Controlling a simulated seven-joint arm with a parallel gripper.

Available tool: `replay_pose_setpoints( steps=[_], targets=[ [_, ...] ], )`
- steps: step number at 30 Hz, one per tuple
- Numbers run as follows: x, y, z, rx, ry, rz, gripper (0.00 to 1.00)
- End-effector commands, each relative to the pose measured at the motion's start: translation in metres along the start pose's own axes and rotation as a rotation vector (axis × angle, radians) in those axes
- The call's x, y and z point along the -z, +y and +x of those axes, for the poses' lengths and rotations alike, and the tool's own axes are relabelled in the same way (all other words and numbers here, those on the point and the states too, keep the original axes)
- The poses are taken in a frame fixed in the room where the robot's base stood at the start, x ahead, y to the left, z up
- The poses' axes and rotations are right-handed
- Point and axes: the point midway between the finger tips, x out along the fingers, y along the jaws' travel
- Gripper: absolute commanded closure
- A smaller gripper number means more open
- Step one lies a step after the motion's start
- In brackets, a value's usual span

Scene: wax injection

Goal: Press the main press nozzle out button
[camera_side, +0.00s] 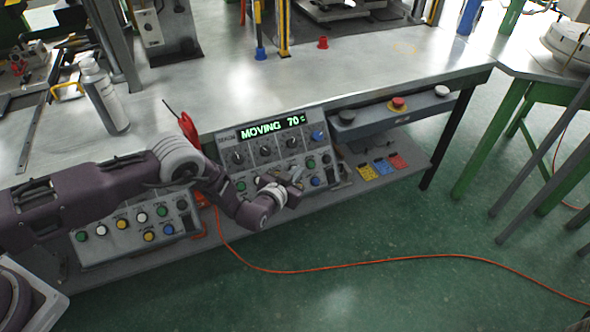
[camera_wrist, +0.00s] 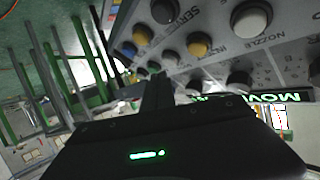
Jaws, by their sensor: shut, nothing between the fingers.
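The grey control panel (camera_side: 250,150) under the bench edge has knobs, coloured buttons and a lit green display (camera_side: 274,129) reading "MOVING 70". My gripper (camera_side: 296,186) is in front of its lower part and hides some buttons. In the wrist view the dark fingers of my gripper (camera_wrist: 158,82) are together and empty, pointing at the panel's button rows. A white button (camera_wrist: 251,18) lies beside the printed word "NOZZLE", with a yellow button (camera_wrist: 199,45) near it. I cannot read which button is nozzle out, nor tell whether the fingertips touch one.
A second button panel (camera_side: 131,226) is to the left, partly behind my arm. A grey box with a red button (camera_side: 398,103) is to the right, above yellow, blue and red pieces (camera_side: 383,166). An orange cable (camera_side: 330,264) lies on the floor. A spray bottle (camera_side: 103,95) stands on the bench.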

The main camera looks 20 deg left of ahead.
Motion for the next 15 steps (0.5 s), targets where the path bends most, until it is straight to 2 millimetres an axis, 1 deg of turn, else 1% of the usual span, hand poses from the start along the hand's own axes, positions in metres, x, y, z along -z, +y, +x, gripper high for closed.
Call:
replay_pose_setpoints(
  steps=[5,15],
  targets=[
    [0.005,0.005,-0.007,-0.001,0.0,0.0,1.0],
    [0.022,0.023,-0.03,-0.001,0.0,0.0,1.0]
  ],
)
